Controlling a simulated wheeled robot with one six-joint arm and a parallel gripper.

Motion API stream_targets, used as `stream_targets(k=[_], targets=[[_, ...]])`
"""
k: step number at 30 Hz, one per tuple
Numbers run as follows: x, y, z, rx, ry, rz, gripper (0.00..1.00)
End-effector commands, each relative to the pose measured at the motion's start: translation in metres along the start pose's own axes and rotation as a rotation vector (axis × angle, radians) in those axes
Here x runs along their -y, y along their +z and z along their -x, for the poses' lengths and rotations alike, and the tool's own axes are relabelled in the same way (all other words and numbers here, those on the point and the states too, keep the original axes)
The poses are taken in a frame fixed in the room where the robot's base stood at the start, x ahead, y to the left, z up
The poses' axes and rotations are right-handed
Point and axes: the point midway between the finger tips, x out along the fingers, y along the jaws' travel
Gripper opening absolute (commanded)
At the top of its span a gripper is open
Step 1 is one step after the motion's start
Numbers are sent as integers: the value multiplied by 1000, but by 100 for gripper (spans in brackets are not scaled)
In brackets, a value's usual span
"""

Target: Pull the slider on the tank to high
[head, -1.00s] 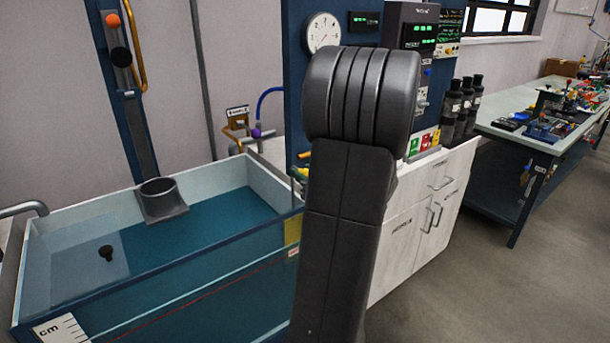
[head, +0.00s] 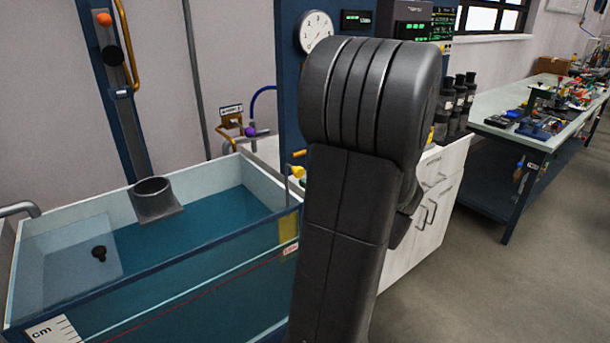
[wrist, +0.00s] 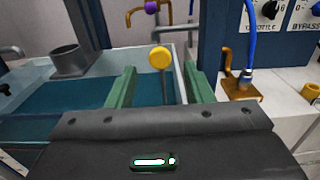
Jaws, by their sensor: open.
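The tank (head: 160,259), blue-rimmed and partly filled with teal water, fills the left of the head view. A round yellow knob (wrist: 160,57) on a thin upright rod shows in the wrist view at the tank's side; I cannot tell for sure that it is the slider. A yellow piece (head: 298,171) shows at the tank's right end in the head view, partly hidden by my arm. My gripper (wrist: 158,76) has two green fingers spread apart, with the knob and rod seen between them. I cannot tell how far beyond the fingertips the knob is.
A dark column (head: 122,95) with an orange ball and a black knob stands behind the tank. A blue hose with a brass fitting (wrist: 240,87) is right of my gripper. A white cabinet (head: 433,200) stands to the right.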

Motion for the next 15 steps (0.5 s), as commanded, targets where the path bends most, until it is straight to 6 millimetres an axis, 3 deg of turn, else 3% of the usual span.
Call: stream_targets(k=[6, 15], targets=[[1, 0, 40, 1, -3, 0, 47], [0, 1, 62, 2, 0, 0, 47]])
